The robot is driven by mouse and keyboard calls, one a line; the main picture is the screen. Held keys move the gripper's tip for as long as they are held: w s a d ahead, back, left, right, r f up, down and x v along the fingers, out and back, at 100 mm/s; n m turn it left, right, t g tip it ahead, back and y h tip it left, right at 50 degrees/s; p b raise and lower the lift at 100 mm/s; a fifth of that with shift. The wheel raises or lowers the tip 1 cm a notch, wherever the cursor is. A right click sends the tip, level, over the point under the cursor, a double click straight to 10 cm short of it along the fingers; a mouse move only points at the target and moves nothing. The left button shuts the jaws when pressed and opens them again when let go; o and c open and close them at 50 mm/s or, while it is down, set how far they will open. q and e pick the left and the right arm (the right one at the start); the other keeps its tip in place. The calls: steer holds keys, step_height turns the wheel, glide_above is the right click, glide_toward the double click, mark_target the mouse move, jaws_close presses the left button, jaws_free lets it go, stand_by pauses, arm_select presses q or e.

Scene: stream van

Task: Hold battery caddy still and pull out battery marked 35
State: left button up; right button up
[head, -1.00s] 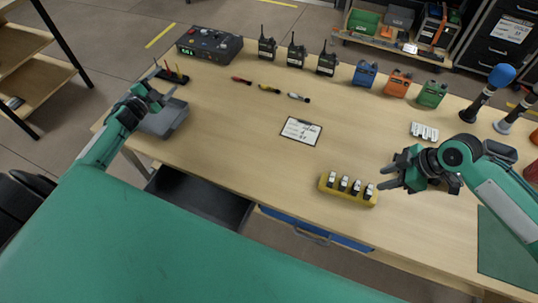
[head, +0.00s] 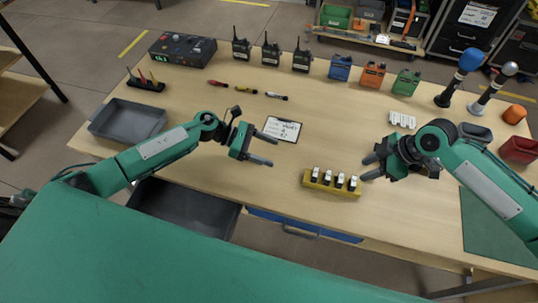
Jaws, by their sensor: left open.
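The yellow battery caddy (head: 309,184) stands near the front edge of the table. A row of several batteries (head: 328,177) with white tops sits upright in it; their numbers are too small to read, so I cannot tell which is 35. My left gripper (head: 268,150) is open and empty over the table, left of and behind the caddy, apart from it. My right gripper (head: 367,168) has its fingers spread with nothing seen between them. Its tips are close to the caddy's right end; I cannot tell whether they touch it.
A clipboard (head: 282,129) lies behind the caddy. A grey tray (head: 128,121) is at the left. White blocks (head: 402,120) and two microphones (head: 459,77) stand at the right. An open drawer (head: 185,208) is below the front edge. The table between clipboard and caddy is clear.

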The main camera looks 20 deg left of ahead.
mark_target(342, 178)
arm_select(q)
steer(key=shift+s+d+f+m+g, duration=0.5)
steer(key=shift+s+d+m, duration=0.2)
steer(key=shift+m, duration=0.1)
steer(key=shift+y, duration=0.3)
steer(key=x, duration=1.3)
steer(key=shift+w+d, duration=0.1)
steer(key=shift+d, duration=0.2)
steer(key=shift+c, duration=0.3)
steer(key=c, duration=0.9)
steer(key=shift+c, duration=0.2)
arm_select(e)
steer(key=o, duration=0.4)
steer(key=shift+o, duration=0.6)
steer(key=shift+a+r, duration=0.2)
steer(key=shift+r, duration=0.05)
steer(key=shift+h, duration=0.7)
steer(key=x, duration=0.4)
steer(key=a+x, duration=0.1)
steer(key=x, duration=0.4)
steer(key=shift+a, duration=0.15)
